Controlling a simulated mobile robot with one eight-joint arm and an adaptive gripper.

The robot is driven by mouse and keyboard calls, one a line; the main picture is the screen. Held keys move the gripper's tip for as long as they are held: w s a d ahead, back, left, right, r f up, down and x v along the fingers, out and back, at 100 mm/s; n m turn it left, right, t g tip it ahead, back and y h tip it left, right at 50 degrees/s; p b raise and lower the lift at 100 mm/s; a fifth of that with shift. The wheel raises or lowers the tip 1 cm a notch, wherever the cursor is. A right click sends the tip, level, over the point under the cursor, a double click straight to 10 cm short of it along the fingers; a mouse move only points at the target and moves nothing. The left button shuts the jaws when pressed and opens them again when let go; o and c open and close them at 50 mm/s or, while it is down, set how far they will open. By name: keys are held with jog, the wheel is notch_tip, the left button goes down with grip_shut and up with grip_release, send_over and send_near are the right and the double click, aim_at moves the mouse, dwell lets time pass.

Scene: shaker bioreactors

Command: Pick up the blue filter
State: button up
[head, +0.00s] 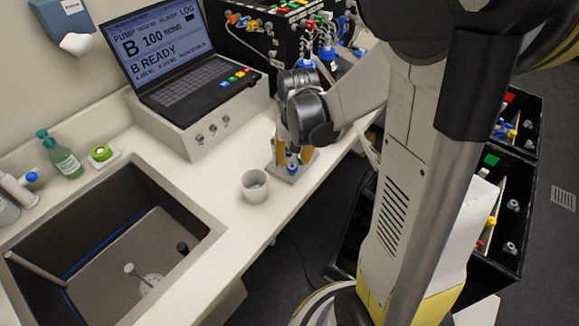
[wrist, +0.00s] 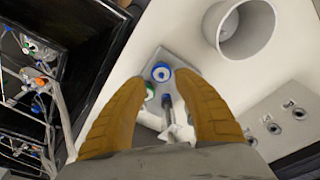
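The blue filter (wrist: 161,72) shows in the wrist view as a blue ring with a pale centre, on a small grey holder (wrist: 180,58). In the head view the filter (head: 292,168) is a small blue spot at the front of the holder (head: 283,177), on the counter. My gripper (wrist: 158,82) is open, its two orange-brown fingers apart on either side of the filter in the wrist view, with no contact visible. In the head view my gripper (head: 292,154) points down over the holder. A green-rimmed piece (wrist: 149,93) and a grey piece also sit between the fingers.
A white cup (head: 254,186) stands on the counter just left of the holder. A laptop on a control box (head: 205,130) is behind it, and a sink (head: 120,235) lies to the left. The counter edge is close on the right, with black crates (head: 500,235) beyond.

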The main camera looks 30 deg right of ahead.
aim_at(292, 166)
jog(key=f, duration=0.1)
jog(key=f+b, duration=0.1)
jog(key=f, duration=0.1)
jog(key=w+f+b, duration=0.1)
jog(key=f, duration=0.1)
jog(key=shift+d, duration=0.1)
jog(key=shift+s, duration=0.1)
jog(key=shift+r, duration=0.1)
jog(key=c, duration=0.5)
jog(key=shift+o, duration=0.2)
